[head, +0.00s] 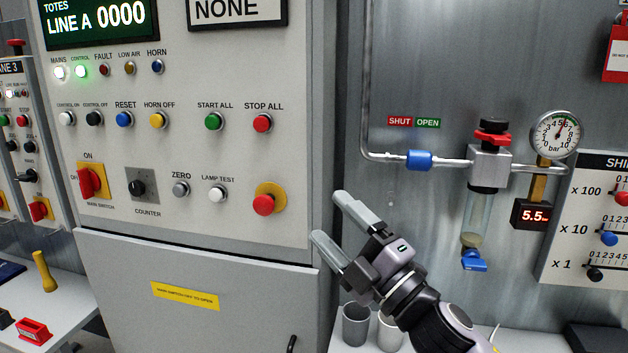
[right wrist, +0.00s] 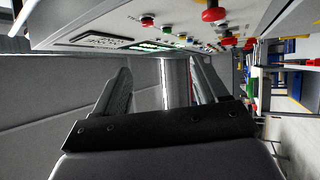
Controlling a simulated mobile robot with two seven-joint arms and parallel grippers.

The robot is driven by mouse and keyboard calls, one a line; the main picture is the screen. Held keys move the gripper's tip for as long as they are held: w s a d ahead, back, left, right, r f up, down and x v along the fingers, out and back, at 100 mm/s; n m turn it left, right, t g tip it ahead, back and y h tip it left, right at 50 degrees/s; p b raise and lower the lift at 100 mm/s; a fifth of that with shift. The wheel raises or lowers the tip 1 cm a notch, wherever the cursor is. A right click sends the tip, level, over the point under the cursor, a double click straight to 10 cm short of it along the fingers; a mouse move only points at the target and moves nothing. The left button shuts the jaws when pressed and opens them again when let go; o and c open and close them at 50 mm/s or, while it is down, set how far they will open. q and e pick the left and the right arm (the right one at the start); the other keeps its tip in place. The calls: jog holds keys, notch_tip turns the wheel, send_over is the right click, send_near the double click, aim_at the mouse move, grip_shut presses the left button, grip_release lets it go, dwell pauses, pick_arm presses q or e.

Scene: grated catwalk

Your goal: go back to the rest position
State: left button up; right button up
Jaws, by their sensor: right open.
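My right gripper (head: 334,218) is in the lower middle of the head view, its arm coming in from the lower right. Its two grey fingers are apart with nothing between them. They point up and left, in front of the right edge of the control cabinet (head: 300,110). In the right wrist view the open fingers (right wrist: 163,85) also show, with the tilted cabinet panel beyond them. I cannot tell the exact gap to the cabinet. My left gripper is not in view.
A pipe with a blue fitting (head: 420,160), a filter bowl (head: 478,215) and a round gauge (head: 557,134) are on the wall to the right. Grey cups (head: 355,325) stand below my right gripper. A red emergency button (head: 264,204) sticks out left of it.

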jog(key=s+d+f+m+g+h, duration=0.1)
jog(key=s+d+f+m+h, duration=0.3)
jog(key=d+f+m+h, duration=0.45)
jog(key=s+d+f+m+g+h, duration=0.25)
jog(key=d+f+m+h, duration=0.2)
jog(key=f+m, duration=0.55)
jog(key=s+d+f+m+g+h, duration=0.1)
jog(key=s+d+f+g, duration=0.15)
jog(key=s+f, duration=0.4)
jog(key=s+d+f+m+g+h, duration=0.1)
jog(key=s+d+f+m+g, duration=0.2)
jog(key=s, duration=0.7)
jog(key=s+d+f+g, duration=0.1)
jog(key=s+f+g, duration=0.35)
jog(key=s, duration=0.35)
jog(key=w+a+f+t+y, duration=0.1)
jog(key=w+a+f+t, duration=0.1)
jog(key=w+f+t, duration=0.4)
notch_tip(320, 180, down, 4)
jog(key=shift+w+a+t+y, duration=0.3)
jog(key=shift+w+t, duration=0.05)
jog(key=shift+t, duration=0.3)
